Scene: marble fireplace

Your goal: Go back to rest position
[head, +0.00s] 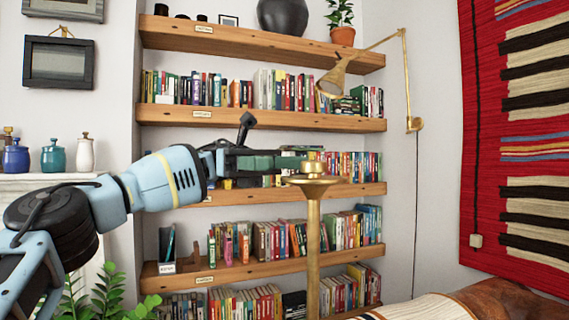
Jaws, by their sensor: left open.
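My left arm reaches in from the left of the head view. My left gripper (292,160) points right and is open. Its fingertips are at the small brass piece (314,168) on top of a tall brass stand (313,225). In the picture the fingertips overlap the left side of that piece; I cannot tell whether they touch it. No object shows clearly between the fingers. My right gripper is not in view.
Wooden shelves (220,119) full of books stand behind the gripper. A brass wall lamp (333,80) hangs above right. A mantel with blue, teal and white jars (53,155) is at left. A brown leather seat (510,300) is at lower right.

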